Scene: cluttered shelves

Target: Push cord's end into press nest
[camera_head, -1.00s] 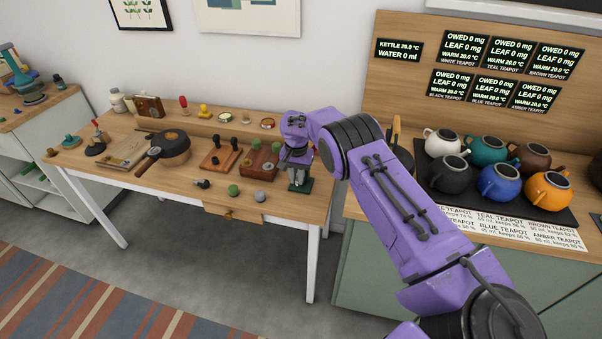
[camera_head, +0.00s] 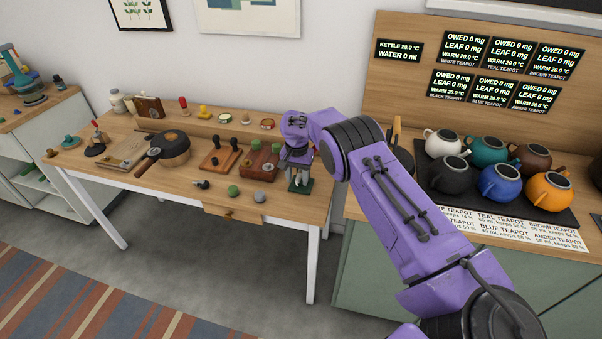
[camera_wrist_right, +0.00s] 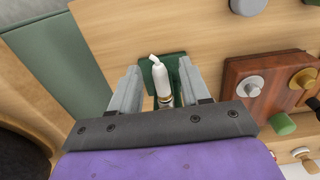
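My right gripper (camera_head: 299,178) points down at the right end of the wooden workbench, over a small press with a green base (camera_head: 301,187). In the right wrist view, its two grey fingers (camera_wrist_right: 160,85) stand apart on either side of a pale upright piece (camera_wrist_right: 161,78) with a bent tip and a brass-coloured ring low down. Green base shows between the left finger and this piece. The green base (camera_wrist_right: 148,70) lies beneath. I cannot tell whether the pale piece is the cord's end or part of the press. The nest is hidden. My left gripper is out of view.
A dark red wooden block with knobs (camera_wrist_right: 248,88) stands close beside the press. The bench (camera_head: 110,180) also holds a round dark pan-like tool (camera_head: 170,148), a board with black pegs (camera_head: 219,158) and several small items. Teapots (camera_head: 500,182) stand on the counter at right.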

